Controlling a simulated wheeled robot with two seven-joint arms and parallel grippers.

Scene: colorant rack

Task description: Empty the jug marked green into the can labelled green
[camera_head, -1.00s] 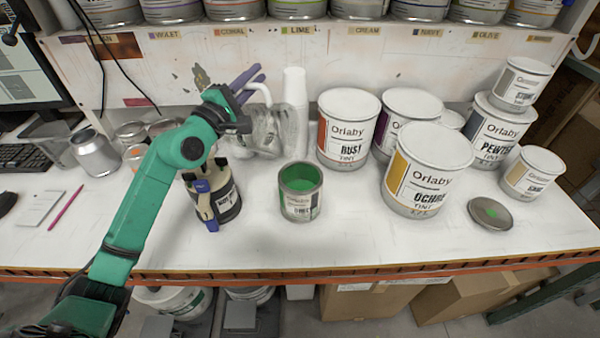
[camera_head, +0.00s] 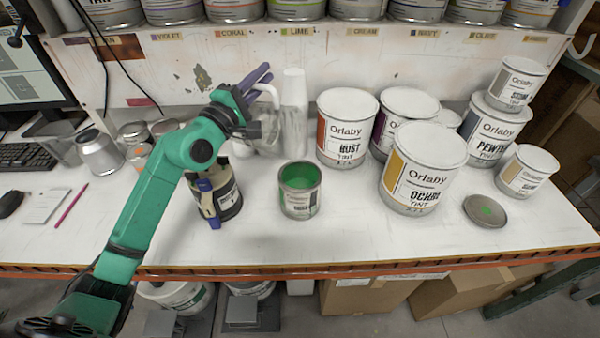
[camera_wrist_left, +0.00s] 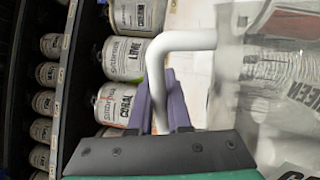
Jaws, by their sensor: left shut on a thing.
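My left gripper (camera_head: 258,80), with purple fingers, is shut on the white handle (camera_wrist_left: 185,42) of a clear jug (camera_head: 268,132). The jug fills the right of the left wrist view (camera_wrist_left: 280,75), where "GREEN" lettering shows on it. In the head view the gripper and arm partly cover the jug. The jug is behind and to the left of an open can (camera_head: 298,206), apart from it. The can stands upright on the bench with green paint inside; its label is too small to read surely. My right gripper is not in view.
A white tube-like bottle (camera_head: 294,110) stands behind the can. Large tins, including Rust (camera_head: 346,130) and Ochre (camera_head: 420,170), stand to the right. A lid with a green spot (camera_head: 485,210) lies at right.

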